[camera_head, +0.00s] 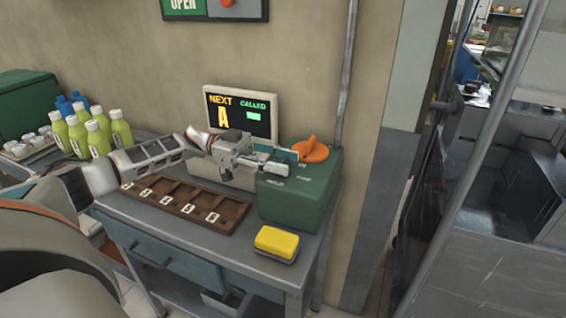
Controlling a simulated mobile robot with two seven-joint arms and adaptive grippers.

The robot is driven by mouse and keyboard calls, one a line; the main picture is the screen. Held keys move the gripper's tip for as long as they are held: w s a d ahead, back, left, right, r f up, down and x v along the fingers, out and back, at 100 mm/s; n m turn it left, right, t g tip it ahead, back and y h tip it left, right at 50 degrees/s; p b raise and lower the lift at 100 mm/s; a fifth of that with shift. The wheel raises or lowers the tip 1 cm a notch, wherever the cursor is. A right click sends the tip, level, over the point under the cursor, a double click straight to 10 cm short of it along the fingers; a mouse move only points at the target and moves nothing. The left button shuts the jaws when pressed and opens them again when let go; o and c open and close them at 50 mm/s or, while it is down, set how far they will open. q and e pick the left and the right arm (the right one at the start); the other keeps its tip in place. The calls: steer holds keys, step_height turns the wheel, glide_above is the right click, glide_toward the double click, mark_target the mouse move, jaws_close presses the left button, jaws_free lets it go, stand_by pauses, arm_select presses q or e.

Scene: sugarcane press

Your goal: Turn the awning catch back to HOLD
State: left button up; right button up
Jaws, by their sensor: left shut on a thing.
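The awning catch is an orange knob (313,149) on top of a dark green box (300,205), which stands at the right end of the table. Small white lettering shows on the box's top; one word near its front left looks like HOLD, and the rest is too small to read surely. My left gripper (284,160) reaches in from the left over the box and is shut at the left side of the orange knob. The fingers hide part of the box top, and the exact contact is hard to see. My right gripper is not in view.
A display (241,113) stands behind my left arm. A wooden tray (200,190) with numbered compartments lies in front of it. A yellow sponge-like block (277,241) sits at the table's front right. Several green bottles (121,130) stand at the left. A grey pipe (346,90) rises behind the box.

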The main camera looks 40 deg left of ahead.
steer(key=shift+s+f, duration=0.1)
arm_select(q)
steer(key=o, duration=1.1)
steer(key=shift+d, duration=0.1)
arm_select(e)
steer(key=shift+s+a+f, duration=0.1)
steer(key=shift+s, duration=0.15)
arm_select(q)
steer(key=v, duration=1.2)
steer(key=shift+r, duration=0.1)
